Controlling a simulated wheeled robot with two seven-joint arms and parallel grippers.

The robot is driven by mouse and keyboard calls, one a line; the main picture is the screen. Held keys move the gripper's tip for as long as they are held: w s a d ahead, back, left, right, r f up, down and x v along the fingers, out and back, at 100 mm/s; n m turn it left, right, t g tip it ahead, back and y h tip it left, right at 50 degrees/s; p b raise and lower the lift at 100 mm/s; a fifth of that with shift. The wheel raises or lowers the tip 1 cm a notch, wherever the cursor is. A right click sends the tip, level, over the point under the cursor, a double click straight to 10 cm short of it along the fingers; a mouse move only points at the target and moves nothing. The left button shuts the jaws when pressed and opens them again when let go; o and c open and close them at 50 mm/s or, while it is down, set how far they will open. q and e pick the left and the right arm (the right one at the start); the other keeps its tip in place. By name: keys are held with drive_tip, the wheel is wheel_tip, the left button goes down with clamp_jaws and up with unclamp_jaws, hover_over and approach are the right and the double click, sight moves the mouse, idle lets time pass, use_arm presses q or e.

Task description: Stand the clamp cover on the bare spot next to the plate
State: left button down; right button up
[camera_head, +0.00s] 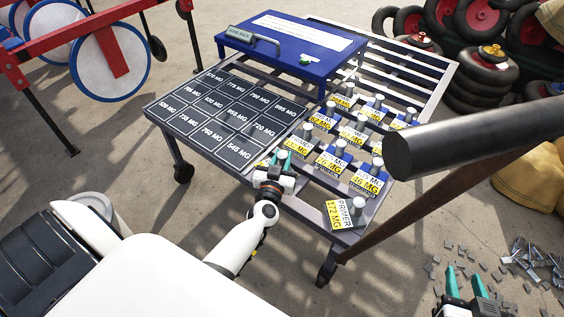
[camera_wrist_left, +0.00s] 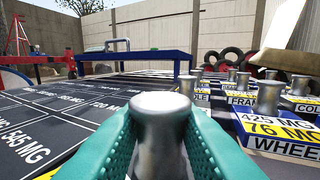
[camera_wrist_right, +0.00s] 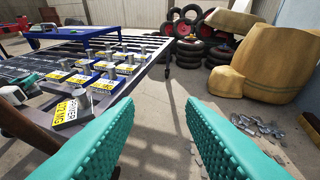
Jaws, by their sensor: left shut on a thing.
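My left gripper (camera_head: 281,160) is shut on the metal knob (camera_wrist_left: 160,105) of a labelled block at the front right corner of the dark plate (camera_head: 215,108). A bit of yellow label shows beside the fingers; its wording is hidden, so I cannot tell if it is the clamp cover. The dark plate carries a grid of white weight labels and also shows in the left wrist view (camera_wrist_left: 75,115). Whether the held block touches the table is unclear. My right gripper (camera_wrist_right: 160,135) is open and empty, off the table's right side, low in the head view (camera_head: 467,283).
Several knobbed blue, white and yellow blocks stand on the slatted table right of the plate. The PRIMER block (camera_head: 346,214) stands at the near corner. A blue stand (camera_head: 290,45) is at the back. A dark post (camera_head: 470,137) crosses the right side. Grey scraps (camera_head: 530,258) litter the floor.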

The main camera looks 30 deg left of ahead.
use_arm(q)
drive_tip(key=shift+f, duration=0.1)
use_arm(e)
drive_tip(key=shift+w+a+r+t, duration=0.1)
drive_tip(key=shift+w+r+t, duration=0.2)
drive_tip(key=shift+r, duration=0.15)
use_arm(q)
drive_tip(key=shift+f, duration=0.15)
use_arm(e)
drive_tip(key=shift+r, duration=0.2)
use_arm(q)
drive_tip(key=c, duration=1.2)
unclamp_jaws()
drive_tip(key=shift+o, duration=0.2)
